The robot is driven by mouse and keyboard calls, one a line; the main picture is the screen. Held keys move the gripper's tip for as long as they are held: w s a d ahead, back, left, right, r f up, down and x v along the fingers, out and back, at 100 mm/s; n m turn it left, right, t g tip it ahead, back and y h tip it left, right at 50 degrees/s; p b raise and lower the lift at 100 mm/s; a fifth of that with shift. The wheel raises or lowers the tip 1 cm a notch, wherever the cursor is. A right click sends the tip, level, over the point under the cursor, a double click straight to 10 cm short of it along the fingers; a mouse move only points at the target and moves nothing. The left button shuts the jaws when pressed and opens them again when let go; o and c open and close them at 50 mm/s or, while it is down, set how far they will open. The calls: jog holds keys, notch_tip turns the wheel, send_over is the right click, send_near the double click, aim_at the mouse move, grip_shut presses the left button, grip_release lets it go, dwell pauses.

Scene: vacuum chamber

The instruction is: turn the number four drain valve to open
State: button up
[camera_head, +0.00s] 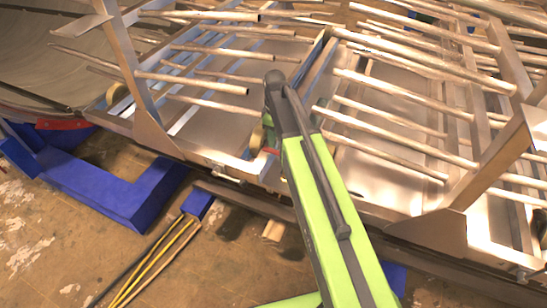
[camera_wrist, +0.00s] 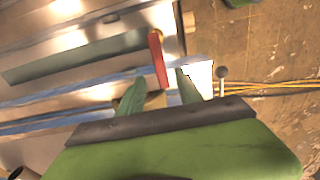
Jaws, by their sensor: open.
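A red valve handle (camera_wrist: 158,60) shows in the wrist view as a narrow bar beyond my gripper. Its near end reaches toward the gap between the fingers. My gripper (camera_wrist: 161,88) is open, with one green finger on each side of that end; I cannot tell whether either touches it. In the head view a small red piece (camera_head: 271,151), probably the same handle, shows beside my green arm at the frame's lower edge. No valve number is readable.
A metal frame with several long tubes (camera_head: 385,150) fills the back and right. A blue support (camera_head: 120,195) stands on the floor at left. Yellow and black cables (camera_head: 155,262) run along the brown floor. The chamber wall (camera_head: 50,55) curves at far left.

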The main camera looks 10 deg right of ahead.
aim_at(275, 151)
notch_tip(275, 151, down, 6)
jog(key=b, duration=0.4)
jog(key=shift+f+b, duration=0.2)
jog(key=shift+b, duration=0.2)
jog(key=shift+r, duration=0.1)
grip_shut()
dwell(0.7)
